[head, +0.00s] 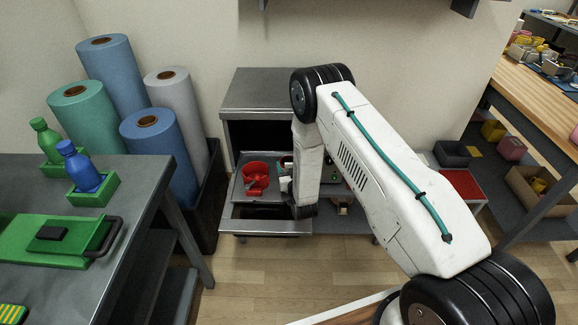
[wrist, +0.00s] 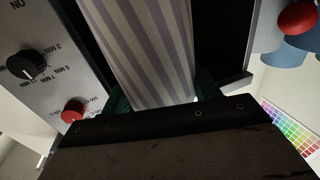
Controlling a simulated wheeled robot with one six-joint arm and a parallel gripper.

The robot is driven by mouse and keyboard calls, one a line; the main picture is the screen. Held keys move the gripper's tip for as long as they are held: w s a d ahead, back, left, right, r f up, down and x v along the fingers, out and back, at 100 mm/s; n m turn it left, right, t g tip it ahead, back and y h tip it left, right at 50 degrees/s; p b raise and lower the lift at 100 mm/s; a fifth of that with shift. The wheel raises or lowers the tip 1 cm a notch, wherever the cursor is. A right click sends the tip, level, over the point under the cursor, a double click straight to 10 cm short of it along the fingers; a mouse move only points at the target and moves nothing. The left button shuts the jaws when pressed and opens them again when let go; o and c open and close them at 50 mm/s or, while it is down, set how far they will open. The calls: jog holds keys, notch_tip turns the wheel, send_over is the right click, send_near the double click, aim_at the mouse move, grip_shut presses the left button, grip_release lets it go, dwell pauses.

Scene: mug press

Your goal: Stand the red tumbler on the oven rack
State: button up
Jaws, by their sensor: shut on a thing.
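My gripper (wrist: 160,100) is shut on a pale, grey-striped thing (wrist: 145,45), which fills the middle of the wrist view between teal finger pads. Its far end runs out of the picture, so its full shape is hidden. In the head view, my gripper (head: 287,184) is at the open front of the grey oven (head: 265,92), partly hidden by my arm. A red, cup-like thing (head: 255,173) is on the oven rack (head: 238,190), just left of my gripper. I cannot tell whether it is the red tumbler. The held thing barely shows in the head view.
The oven door (head: 265,226) hangs open at the front. A panel with a black knob (wrist: 27,65) and a red knob (wrist: 72,111) is close on the left in the wrist view. Large rolls (head: 160,140) stand left of the oven. A table (head: 130,185) is at left.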

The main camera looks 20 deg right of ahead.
jog(key=shift+f, duration=0.1)
jog(key=o, duration=1.4)
